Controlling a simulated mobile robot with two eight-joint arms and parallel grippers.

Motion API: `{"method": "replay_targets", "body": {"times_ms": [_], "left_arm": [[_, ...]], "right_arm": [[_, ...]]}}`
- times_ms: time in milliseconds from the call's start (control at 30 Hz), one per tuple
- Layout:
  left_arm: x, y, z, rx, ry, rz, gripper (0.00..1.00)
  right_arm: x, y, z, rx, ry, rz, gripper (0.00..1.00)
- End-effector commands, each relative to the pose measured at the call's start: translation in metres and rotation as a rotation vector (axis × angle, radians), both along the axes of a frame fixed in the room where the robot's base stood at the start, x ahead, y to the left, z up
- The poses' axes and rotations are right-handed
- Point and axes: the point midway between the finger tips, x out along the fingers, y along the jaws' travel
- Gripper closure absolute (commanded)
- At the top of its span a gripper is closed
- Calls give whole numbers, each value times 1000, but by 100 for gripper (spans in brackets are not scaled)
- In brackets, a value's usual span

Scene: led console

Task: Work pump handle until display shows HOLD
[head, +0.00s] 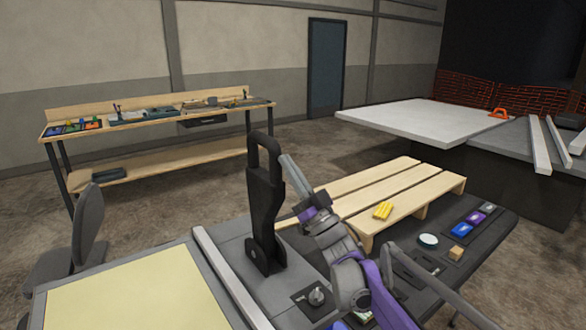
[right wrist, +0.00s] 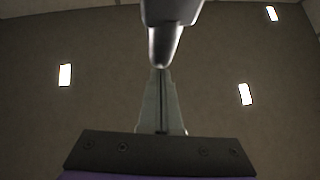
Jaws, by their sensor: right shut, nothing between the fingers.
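The black pump handle (head: 266,190) stands upright on the grey console, with a loop grip at its top and a bracket at its foot. My right gripper (head: 288,163) is shut and empty. Its tips point up and left, just to the right of the handle's upper part in the head view. I cannot tell whether they touch it. In the right wrist view the closed fingers (right wrist: 161,75) point at a plain surface with bright lights, and the handle is not recognisable there. My left gripper is not in view. I see no readable display; my right arm covers part of the console.
A knob (head: 316,297) sits on the console near the handle's foot. A slatted wooden pallet (head: 350,197) with a yellow block (head: 383,211) lies behind my right arm. A round white-topped item (head: 428,240) and small coloured boxes are at right. A pale yellow panel (head: 130,290) is at front left.

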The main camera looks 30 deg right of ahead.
Motion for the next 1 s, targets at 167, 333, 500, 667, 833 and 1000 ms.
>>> {"method": "replay_targets", "body": {"times_ms": [167,333,500,667,833,1000], "left_arm": [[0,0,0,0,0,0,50],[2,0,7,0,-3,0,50],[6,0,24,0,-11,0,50],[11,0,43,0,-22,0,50],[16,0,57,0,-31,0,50],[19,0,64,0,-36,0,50]], "right_arm": [[0,0,0,0,1,0,100],[9,0,5,-2,30,-1,100],[35,3,16,-8,108,0,100],[72,6,25,-18,219,1,100],[113,9,27,-27,342,1,100],[147,12,23,-37,449,0,100]]}}
